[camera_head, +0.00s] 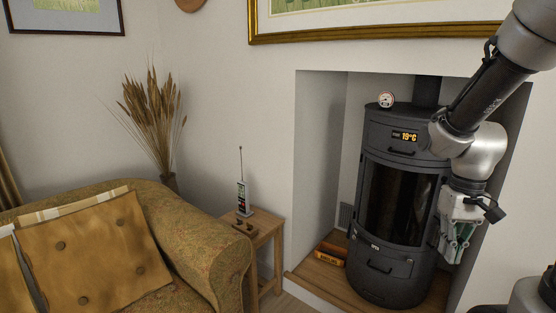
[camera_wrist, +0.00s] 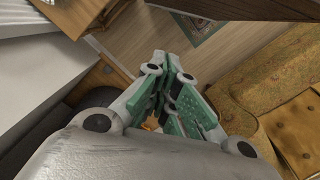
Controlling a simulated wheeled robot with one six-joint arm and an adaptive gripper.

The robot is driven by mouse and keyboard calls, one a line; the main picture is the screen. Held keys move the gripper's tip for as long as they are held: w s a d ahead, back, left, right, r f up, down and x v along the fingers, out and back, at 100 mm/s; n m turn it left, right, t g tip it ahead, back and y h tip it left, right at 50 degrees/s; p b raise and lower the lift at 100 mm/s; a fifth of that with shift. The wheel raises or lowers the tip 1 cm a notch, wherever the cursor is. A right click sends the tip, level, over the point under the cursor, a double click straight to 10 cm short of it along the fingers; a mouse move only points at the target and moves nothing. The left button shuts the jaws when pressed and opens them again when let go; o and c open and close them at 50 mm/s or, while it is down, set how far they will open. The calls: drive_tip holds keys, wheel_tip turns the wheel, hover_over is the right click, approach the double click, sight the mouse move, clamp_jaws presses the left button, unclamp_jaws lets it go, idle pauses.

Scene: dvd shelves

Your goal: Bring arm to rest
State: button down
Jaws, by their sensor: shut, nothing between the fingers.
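My arm reaches in from the upper right of the head view and bends down in front of the stove. My gripper (camera_head: 455,256) hangs at its end, pointing down, with green pads on its fingers. In the wrist view my gripper (camera_wrist: 168,62) shows its fingertips together over the wooden floor, with nothing held between them.
A dark stove (camera_head: 388,270) stands in an alcove behind my gripper. A small side table (camera_head: 266,232) and a patterned sofa (camera_head: 200,235) are to the left. The wrist view shows open wooden floor (camera_wrist: 150,25) and a rug (camera_wrist: 190,25).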

drive_tip(key=s+a+r+n+t, duration=0.1)
drive_tip(key=s+r+t, duration=0.4)
drive_tip(key=r, duration=0.8)
drive_tip(key=shift+s+a+r, duration=0.25)
drive_tip(key=shift+s+r, duration=0.05)
drive_tip(key=shift+s, duration=1.1)
